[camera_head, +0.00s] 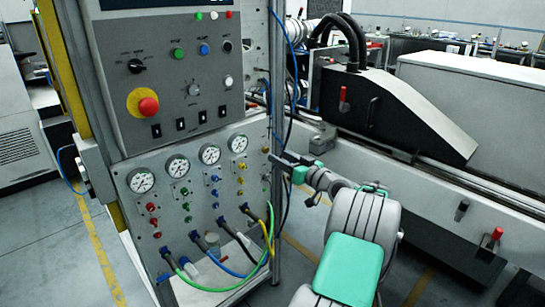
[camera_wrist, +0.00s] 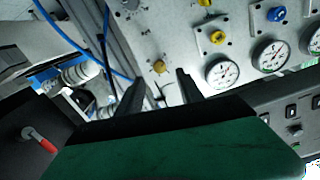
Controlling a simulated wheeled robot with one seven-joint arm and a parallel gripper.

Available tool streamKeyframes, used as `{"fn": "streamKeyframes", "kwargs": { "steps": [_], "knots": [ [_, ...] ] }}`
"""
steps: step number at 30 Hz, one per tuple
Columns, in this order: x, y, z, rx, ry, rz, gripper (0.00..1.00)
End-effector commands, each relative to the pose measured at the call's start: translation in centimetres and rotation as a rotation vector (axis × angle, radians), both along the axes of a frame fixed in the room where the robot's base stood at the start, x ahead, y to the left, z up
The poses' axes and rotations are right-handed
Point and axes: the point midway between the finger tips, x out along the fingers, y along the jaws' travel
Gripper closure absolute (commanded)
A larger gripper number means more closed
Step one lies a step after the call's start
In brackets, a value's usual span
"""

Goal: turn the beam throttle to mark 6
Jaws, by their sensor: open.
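My gripper (camera_head: 275,158) is at the right edge of the lower grey control panel (camera_head: 205,172) in the head view. In the wrist view my gripper (camera_wrist: 159,92) is open, with its two dark fingers apart in front of the panel. A small yellow knob (camera_wrist: 159,66) shows just beyond the gap, and a thin dark mark lies between the fingers. I see nothing held. No label for the beam throttle or mark 6 is readable, so I cannot tell which control it is. Contact with the panel cannot be told.
Round gauges (camera_head: 178,167), coloured knobs and hoses (camera_head: 245,275) crowd the lower panel. Above are a red emergency button (camera_head: 148,106), a black selector (camera_head: 136,66) and a grey knob (camera_head: 193,89). A blue cable (camera_wrist: 75,43) runs near the gripper. A dark-sided machine (camera_head: 390,110) stands right.

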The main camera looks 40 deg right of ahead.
Motion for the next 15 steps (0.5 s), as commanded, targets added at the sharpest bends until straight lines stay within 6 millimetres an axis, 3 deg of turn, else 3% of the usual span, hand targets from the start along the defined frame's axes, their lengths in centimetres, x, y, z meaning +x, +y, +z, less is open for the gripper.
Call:
{"fn": "streamKeyframes", "kwargs": {
  "steps": [6,15],
  "knots": [
    [4.0,0.2,0.0,0.000,0.003,0.001,0.56],
    [5.0,0.2,0.0,0.000,0.003,0.000,0.56]
  ]
}}
